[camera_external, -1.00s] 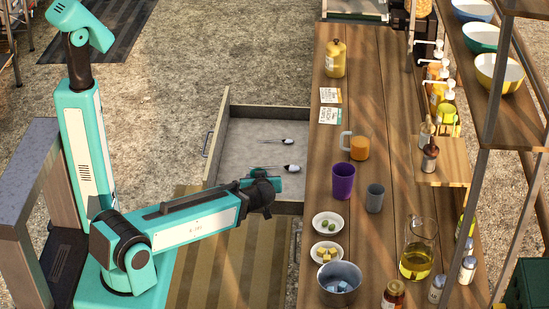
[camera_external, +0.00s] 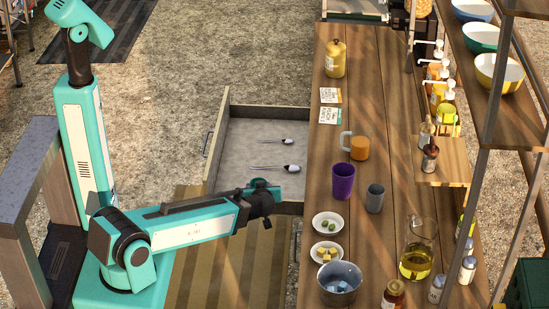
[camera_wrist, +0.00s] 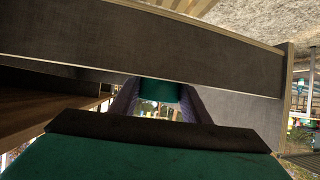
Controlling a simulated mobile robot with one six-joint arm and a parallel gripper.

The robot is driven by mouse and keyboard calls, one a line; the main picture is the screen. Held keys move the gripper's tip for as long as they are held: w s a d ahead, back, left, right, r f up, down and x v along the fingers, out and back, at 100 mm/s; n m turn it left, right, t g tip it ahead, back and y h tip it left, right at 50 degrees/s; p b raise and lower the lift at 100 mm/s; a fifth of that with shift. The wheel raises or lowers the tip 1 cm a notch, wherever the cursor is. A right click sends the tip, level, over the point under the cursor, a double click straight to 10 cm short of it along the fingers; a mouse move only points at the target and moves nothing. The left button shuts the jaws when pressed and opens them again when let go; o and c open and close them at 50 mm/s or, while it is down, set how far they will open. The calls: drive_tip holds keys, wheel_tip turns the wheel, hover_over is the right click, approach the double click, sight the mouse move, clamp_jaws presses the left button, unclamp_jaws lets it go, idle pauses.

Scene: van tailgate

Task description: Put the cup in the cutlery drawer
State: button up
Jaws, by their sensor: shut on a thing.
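The cutlery drawer (camera_external: 238,165) is pulled open to the left of the wooden counter and has two spoons (camera_external: 292,168) lying in it. My gripper (camera_external: 264,200) is at the drawer's near side. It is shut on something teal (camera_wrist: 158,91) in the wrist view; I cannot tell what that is. The drawer's dark wall (camera_wrist: 150,45) fills much of the wrist view. On the counter stand an orange mug (camera_external: 359,148), a purple cup (camera_external: 342,182) and a grey cup (camera_external: 375,198), all apart from my gripper.
Near the counter's left edge are a plate of olives (camera_external: 328,226), a plate of yellow cubes (camera_external: 326,254) and a metal pot (camera_external: 339,283). A jug of yellow liquid (camera_external: 417,255) stands to the right.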

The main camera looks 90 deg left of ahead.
drive_tip(key=shift+f, duration=0.3)
drive_tip(key=shift+f+b, duration=0.15)
drive_tip(key=shift+b, duration=0.15)
drive_tip(key=o, duration=1.1)
drive_tip(key=shift+r+p, duration=0.25)
drive_tip(key=shift+p, duration=0.15)
drive_tip(key=shift+b+v, duration=0.6)
drive_tip(key=shift+v, duration=0.9)
drive_tip(key=shift+d+r+p, duration=0.1)
drive_tip(key=shift+d+p, duration=0.1)
drive_tip(key=shift+p, duration=0.15)
drive_tip(key=p+v, duration=0.8)
drive_tip(key=p, duration=0.4)
drive_tip(key=shift+d, duration=0.25)
